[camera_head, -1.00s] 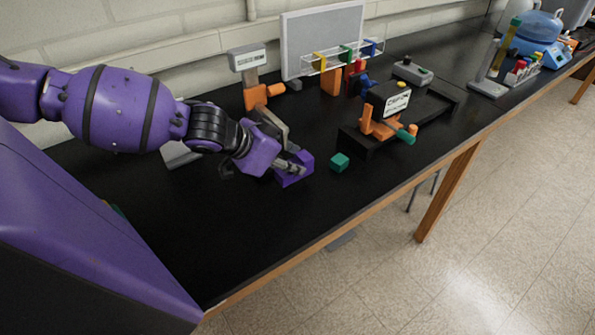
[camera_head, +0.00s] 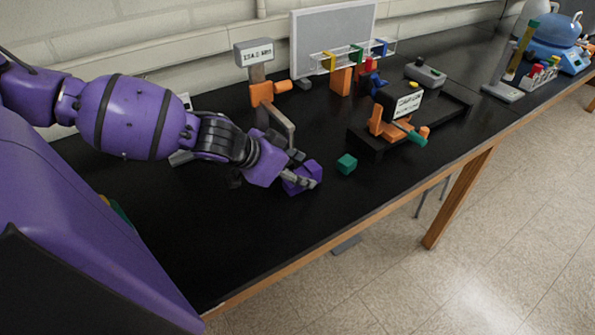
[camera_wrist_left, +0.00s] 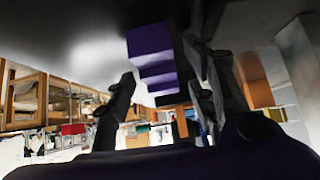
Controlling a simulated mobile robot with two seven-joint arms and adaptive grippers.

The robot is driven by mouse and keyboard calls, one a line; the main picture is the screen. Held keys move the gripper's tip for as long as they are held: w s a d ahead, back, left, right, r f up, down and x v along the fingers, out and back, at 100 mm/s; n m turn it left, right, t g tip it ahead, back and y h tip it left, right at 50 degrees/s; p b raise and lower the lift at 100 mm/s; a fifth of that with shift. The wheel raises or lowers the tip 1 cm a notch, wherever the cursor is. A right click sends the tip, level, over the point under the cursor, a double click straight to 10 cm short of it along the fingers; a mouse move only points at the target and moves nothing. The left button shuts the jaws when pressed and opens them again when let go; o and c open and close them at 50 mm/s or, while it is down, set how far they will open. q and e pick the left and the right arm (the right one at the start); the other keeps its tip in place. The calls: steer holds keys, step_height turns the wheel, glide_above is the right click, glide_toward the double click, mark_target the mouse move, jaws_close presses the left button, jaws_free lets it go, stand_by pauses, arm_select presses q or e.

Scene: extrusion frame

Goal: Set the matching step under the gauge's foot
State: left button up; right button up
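A purple stepped block (camera_head: 312,172) lies on the black bench. In the left wrist view its steps (camera_wrist_left: 150,50) show between and beyond the fingers. My left gripper (camera_head: 298,170) is at the block, one finger overlapping its near side. The fingers stand apart in the left wrist view (camera_wrist_left: 160,85), with a gap between the left-hand finger and the block. A gauge with a grey display (camera_head: 254,52) stands on a post with an orange clamp (camera_head: 266,94), behind the gripper. Its foot is not clearly visible. My right gripper is out of view.
A black-and-orange device with a white label (camera_head: 407,104) stands farther right on a black base. A clear rack (camera_head: 352,56) stands behind.

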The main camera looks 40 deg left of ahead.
arm_select(q)
steer(key=shift+s+r, duration=0.15)
steer(key=shift+r, duration=0.2)
steer(key=p+v, duration=0.5)
steer(key=v, duration=0.6)
steer(key=shift+s+r, duration=0.2)
steer(key=shift+s, duration=0.05)
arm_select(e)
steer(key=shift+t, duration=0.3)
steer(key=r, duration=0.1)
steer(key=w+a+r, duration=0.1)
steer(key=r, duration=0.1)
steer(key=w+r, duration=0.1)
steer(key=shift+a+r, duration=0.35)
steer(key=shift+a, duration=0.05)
arm_select(q)
steer(key=shift+a, duration=0.15)
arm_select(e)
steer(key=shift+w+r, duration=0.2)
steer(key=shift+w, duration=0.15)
